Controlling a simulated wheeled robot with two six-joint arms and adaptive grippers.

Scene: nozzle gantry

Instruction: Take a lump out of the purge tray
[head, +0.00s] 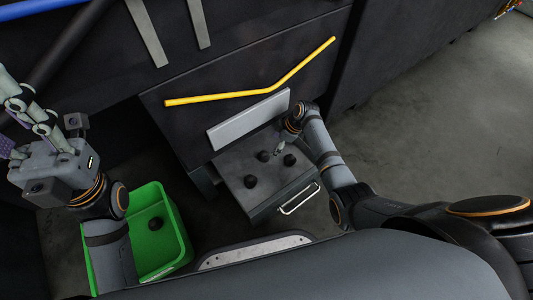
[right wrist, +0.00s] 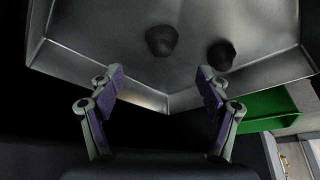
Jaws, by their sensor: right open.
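The purge tray (head: 272,186) is a grey metal drawer pulled out low on the dark machine. Three dark lumps sit in it: a left lump (head: 250,182), a middle lump (head: 263,156) and a right lump (head: 290,160). My right gripper (head: 279,149) is over the tray's back part, among the lumps. In the right wrist view its fingers (right wrist: 160,82) are spread and empty, and two lumps, one (right wrist: 161,40) ahead and one (right wrist: 221,55) by the right fingertip, show beyond them. My left gripper (head: 18,118) is raised at the left, its fingertips partly cut off.
The tray has a silver handle (head: 299,199) in front. A yellow bar (head: 235,97) runs across the machine above it. Open floor (head: 430,120) lies right.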

